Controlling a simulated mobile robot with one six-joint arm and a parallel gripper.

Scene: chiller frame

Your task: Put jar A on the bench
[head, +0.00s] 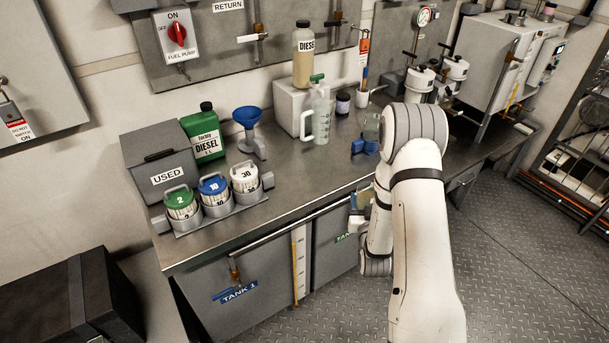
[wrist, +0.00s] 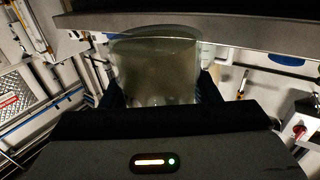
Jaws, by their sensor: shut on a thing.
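My gripper (wrist: 158,90) is shut on a clear glass jar (wrist: 155,70) in the wrist view, with blue fingers on both its sides. The jar looks hazy and greenish grey. No letter can be read on it, so I cannot confirm that it is jar A. The bench (head: 290,190) has a grey metal top.
The bench carries a green diesel can (head: 204,138), a blue funnel (head: 248,117), a rack (head: 214,216) of numbered cans, a USED box (head: 160,165) and a clear jug (head: 318,115). Bare top lies between the rack and the blue piece.

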